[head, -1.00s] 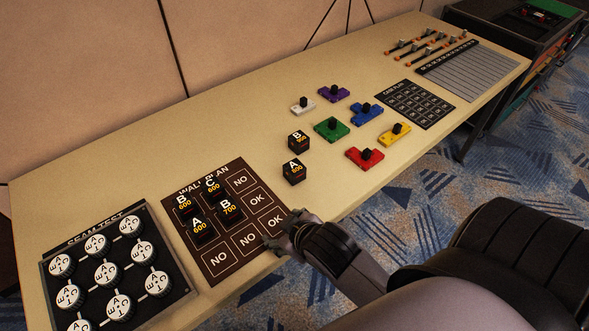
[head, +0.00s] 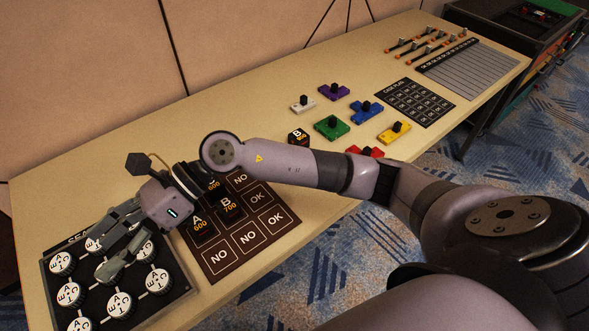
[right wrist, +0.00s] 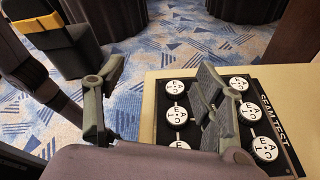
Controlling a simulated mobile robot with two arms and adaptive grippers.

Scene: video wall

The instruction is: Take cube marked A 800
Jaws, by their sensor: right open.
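The loose cube marked A, seen earlier on the table right of the wall plan board, is now hidden behind my right arm in the head view. A black cube marked B (head: 298,136) stands just beyond that arm. On the wall plan board (head: 217,262) sit cubes marked A 600 (head: 201,226) and B 700 (head: 231,206), with others partly covered by my arm. My right gripper (head: 100,256) is open and empty above the seam test board; it also shows in the right wrist view (right wrist: 160,78). My left gripper is out of view.
The seam test board (head: 187,290) with several round white dials lies at the left; it also shows in the right wrist view (right wrist: 287,145). Coloured knobbed pieces, such as the green one (head: 330,128), and the case plan sheet (head: 415,102) lie farther right. The table's back left is bare.

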